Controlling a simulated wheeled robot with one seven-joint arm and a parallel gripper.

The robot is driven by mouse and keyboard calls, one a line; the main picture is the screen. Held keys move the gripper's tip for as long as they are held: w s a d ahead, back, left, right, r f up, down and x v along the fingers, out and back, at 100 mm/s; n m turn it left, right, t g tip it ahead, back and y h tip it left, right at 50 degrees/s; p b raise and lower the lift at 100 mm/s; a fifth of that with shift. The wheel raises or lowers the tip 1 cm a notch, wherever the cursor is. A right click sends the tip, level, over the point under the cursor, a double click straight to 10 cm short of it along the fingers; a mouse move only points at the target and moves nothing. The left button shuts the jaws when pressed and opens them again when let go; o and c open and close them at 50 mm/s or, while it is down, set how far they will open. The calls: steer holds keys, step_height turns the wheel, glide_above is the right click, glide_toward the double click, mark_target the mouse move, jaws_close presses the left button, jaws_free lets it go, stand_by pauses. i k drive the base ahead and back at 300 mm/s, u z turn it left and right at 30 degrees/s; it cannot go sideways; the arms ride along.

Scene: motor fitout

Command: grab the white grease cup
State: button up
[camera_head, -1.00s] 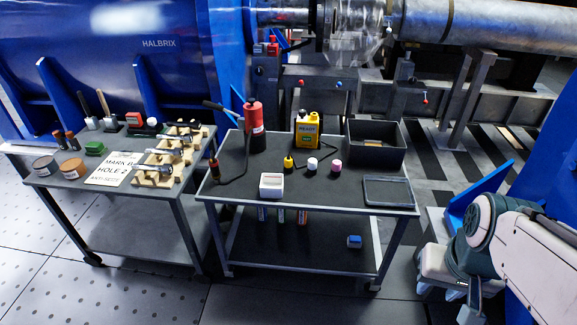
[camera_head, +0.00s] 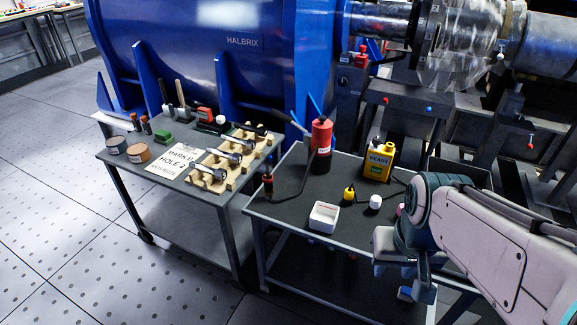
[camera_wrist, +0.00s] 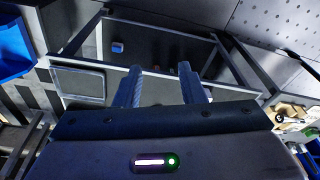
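The white grease cup (camera_head: 375,203) is a small rounded white cup with a dark base. It stands upright on the right-hand cart, right of a small yellow bottle (camera_head: 349,194). A pink cup (camera_head: 400,209) is beside it, partly hidden by my arm. My gripper (camera_wrist: 160,69) is open and empty in the wrist view, its two fingers apart over the cart. In the head view my gripper hangs at the cart's front right, apart from the white cup. I cannot make out the white cup in the wrist view.
The right-hand cart (camera_head: 275,207) also holds a white box (camera_head: 323,217), a red cylinder (camera_head: 321,140) and a yellow jug (camera_head: 379,160). A left cart (camera_head: 120,150) carries tools and wooden racks. A blue item (camera_wrist: 117,47) lies on the lower shelf.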

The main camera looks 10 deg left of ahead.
mark_target(323, 218)
steer(key=u, duration=0.2)
steer(key=i, duration=0.4)
steer(key=u, duration=0.15)
steer(key=k, duration=0.5)
steer(key=u, duration=1.15)
steer(key=i, duration=0.6)
steer(key=z, duration=1)
